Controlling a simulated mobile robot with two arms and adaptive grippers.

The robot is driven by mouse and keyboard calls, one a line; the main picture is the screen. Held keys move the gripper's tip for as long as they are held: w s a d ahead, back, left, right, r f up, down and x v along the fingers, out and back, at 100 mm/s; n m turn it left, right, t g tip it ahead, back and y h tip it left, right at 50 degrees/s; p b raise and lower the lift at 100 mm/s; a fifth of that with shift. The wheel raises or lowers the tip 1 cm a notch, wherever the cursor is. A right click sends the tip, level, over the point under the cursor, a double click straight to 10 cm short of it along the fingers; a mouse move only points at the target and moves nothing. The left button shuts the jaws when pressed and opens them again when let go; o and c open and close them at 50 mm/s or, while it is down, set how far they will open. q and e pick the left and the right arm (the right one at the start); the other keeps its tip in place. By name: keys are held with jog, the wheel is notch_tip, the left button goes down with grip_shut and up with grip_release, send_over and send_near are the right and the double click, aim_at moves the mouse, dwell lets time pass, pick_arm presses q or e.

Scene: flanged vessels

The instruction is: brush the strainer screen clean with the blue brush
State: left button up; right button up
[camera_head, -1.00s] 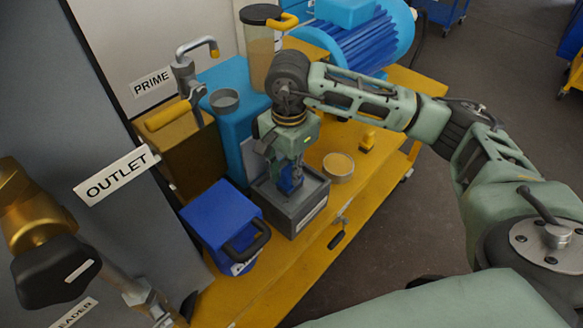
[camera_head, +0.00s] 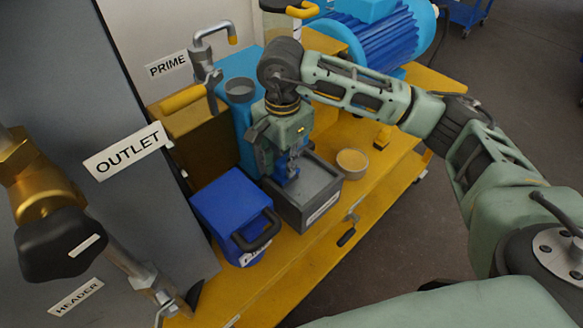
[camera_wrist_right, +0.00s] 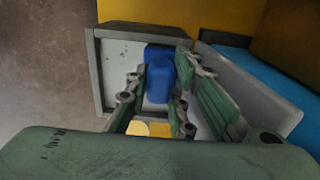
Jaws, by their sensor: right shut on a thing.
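My right gripper (camera_head: 285,165) points down over the grey open box (camera_head: 318,200) on the yellow bench. It is shut on the blue brush (camera_head: 293,170), which hangs down at the box. In the right wrist view the brush (camera_wrist_right: 160,80) is a blue block between the green fingers (camera_wrist_right: 150,98), with the box (camera_wrist_right: 112,75) behind it. I cannot make out the strainer screen; the inside of the box is partly hidden by the gripper. My left gripper does not show.
A blue case (camera_head: 232,212) with a black handle stands left of the grey box. A round tan dish (camera_head: 352,163) and a small yellow object (camera_head: 382,138) lie to its right. The grey panel with an OUTLET label (camera_head: 124,152) is at left.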

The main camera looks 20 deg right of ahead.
jog(key=shift+w, duration=0.1)
jog(key=shift+d, duration=0.1)
jog(key=shift+w+d+b, duration=0.25)
jog(key=shift+d+b, duration=0.05)
jog(key=shift+d, duration=0.2)
jog(key=shift+w+d+b, duration=0.25)
jog(key=shift+d, duration=0.25)
jog(key=shift+w+d, duration=0.1)
jog(key=shift+d, duration=0.2)
jog(key=shift+r, duration=0.1)
